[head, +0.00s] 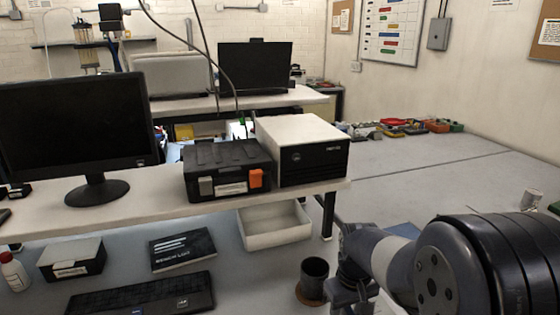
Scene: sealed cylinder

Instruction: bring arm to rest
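My arm (450,265) reaches in from the lower right corner, with large dark rounded joints and a pale grey link. Its slimmer wrist part (357,255) points down toward the bottom edge, just right of a dark cup. The fingertips of my gripper do not show; the arm's end runs out of the picture at the bottom. I cannot see whether it holds anything.
The dark cup (314,272) stands on a brown coaster close to my wrist. A keyboard (140,298), black book (183,249) and white tray (274,228) lie left. A raised shelf (165,203) bears a monitor (80,130), toolbox (227,170) and boxy instrument (300,150).

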